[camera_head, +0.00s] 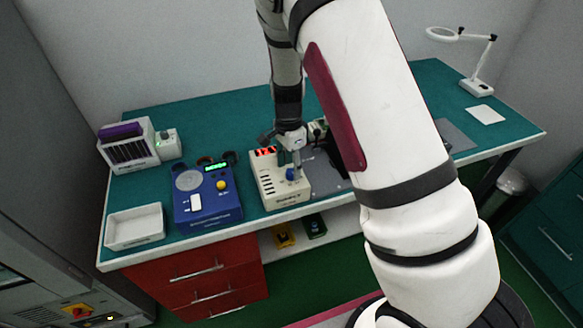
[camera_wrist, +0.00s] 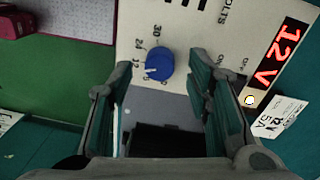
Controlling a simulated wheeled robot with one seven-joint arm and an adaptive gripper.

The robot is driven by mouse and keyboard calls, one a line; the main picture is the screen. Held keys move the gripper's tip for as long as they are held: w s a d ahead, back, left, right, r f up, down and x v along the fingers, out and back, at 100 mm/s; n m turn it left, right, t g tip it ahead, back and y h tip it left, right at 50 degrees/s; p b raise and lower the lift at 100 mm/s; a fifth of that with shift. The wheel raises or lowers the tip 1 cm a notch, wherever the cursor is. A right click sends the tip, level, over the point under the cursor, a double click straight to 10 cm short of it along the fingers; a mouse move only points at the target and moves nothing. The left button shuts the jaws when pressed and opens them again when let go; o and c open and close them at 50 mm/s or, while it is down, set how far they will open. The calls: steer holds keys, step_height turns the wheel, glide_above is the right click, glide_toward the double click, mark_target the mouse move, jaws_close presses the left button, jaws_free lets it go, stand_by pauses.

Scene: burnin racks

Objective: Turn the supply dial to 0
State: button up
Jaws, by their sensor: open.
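The supply (camera_head: 287,197) is a beige box near the front middle of the bench, also filling the top of the wrist view (camera_wrist: 205,35). The same dial (camera_head: 292,174) shows in the head view. The red display (camera_wrist: 279,50) reads 12 V. My gripper (camera_wrist: 160,84) is open and empty, with its fingers on either side of the dial in the picture; contact cannot be told. My gripper (camera_head: 295,158) is above the supply in the head view.
A blue device (camera_head: 208,212) with a yellow knob stands left of the supply. A white bin (camera_head: 135,243) and a rack with a purple piece (camera_head: 122,131) are further left. A magnifier lamp (camera_head: 478,84) stands back right. My arm hides part of the bench.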

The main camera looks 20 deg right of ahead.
steer(key=shift+f, duration=0.7)
jaws_close()
